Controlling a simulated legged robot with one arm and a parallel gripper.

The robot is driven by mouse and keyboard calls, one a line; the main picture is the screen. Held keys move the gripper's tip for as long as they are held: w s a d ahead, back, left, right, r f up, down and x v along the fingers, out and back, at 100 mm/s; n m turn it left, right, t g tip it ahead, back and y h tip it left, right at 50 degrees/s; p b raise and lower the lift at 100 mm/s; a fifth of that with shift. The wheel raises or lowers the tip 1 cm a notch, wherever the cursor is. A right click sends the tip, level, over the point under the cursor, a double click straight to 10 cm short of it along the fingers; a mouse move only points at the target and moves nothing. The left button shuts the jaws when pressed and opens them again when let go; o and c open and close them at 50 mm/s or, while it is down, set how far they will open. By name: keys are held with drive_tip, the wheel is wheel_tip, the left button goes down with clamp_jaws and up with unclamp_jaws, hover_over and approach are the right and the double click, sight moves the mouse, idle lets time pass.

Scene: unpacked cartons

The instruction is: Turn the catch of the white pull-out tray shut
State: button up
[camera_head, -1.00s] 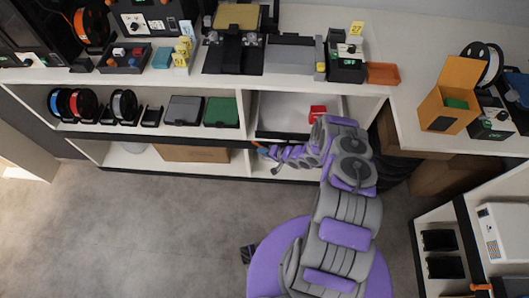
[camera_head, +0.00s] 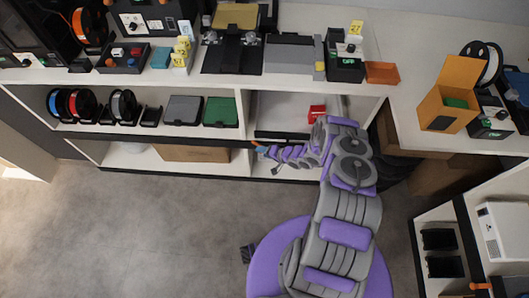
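The white pull-out tray (camera_head: 278,112) is in the right bay of the upper shelf, under the worktop. Its dark front edge (camera_head: 283,135) faces me, and a red object (camera_head: 316,113) sits at its right side. My arm reaches left along this front edge. My gripper (camera_head: 262,150) is at the left end of the edge, just below it. A small orange spot shows beside the gripper, but I cannot tell if it is the catch. The catch's position and any contact with it are too small to make out. The fingers are too small to tell open from shut.
Left of the tray, a grey case (camera_head: 184,110), a green case (camera_head: 221,111) and several spools share the shelf. A cardboard box (camera_head: 190,153) lies below. An orange open carton (camera_head: 450,97) stands on the right worktop. The floor (camera_head: 140,225) at left is clear.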

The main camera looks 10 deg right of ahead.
drive_tip(key=shift+r, duration=0.1)
drive_tip(key=p+v, duration=0.3)
drive_tip(key=v, duration=1.4)
drive_tip(key=shift+p, duration=0.3)
drive_tip(key=shift+s, duration=0.1)
